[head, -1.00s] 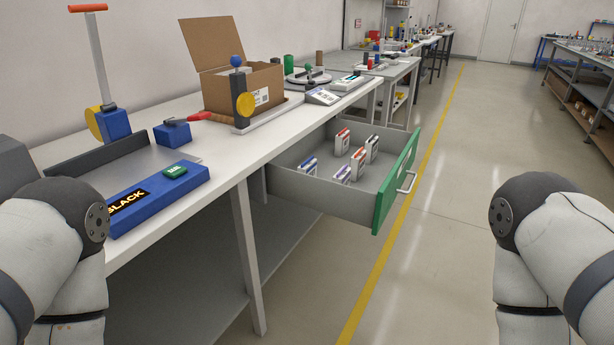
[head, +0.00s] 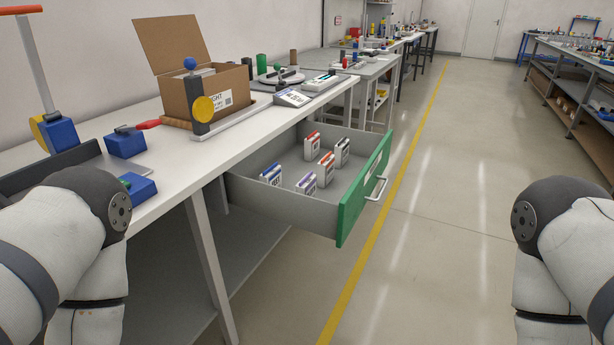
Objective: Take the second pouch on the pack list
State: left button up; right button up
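Several small upright white packs with coloured tops stand in an open drawer (head: 258,202) with a green front. One is blue-topped (head: 271,175), one purple-topped (head: 306,185), one red-topped (head: 312,146), one orange-topped (head: 326,169) and one dark-topped (head: 342,152). They may be the pouches; their print is too small to read. No pack list can be made out for certain; a small tilted display (head: 292,98) on the bench has unreadable text. Only my arm links show at the lower left and right; both grippers are out of view.
The drawer juts from a white bench (head: 170,186) into the aisle, its handle (head: 377,189) facing right. An open cardboard box (head: 178,92) and a blue block (head: 125,144) stand on the bench. The floor right of the yellow line (head: 402,170) is clear up to another bench (head: 560,85).

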aim_at(272, 175)
jog(key=i+l+z, duration=1)
jog(key=i+z, duration=0.25)
jog(key=i, duration=0.2)
jog(key=i+u, duration=0.3)
jog(key=i, duration=0.2)
jog(key=i+u, duration=0.35)
jog(key=i, duration=0.2)
jog(key=i+l+u, duration=0.3)
jog(key=i, duration=0.2)
jog(key=i+l+u, duration=0.2)
jog(key=i+u, duration=0.15)
jog(key=i, duration=0.15)
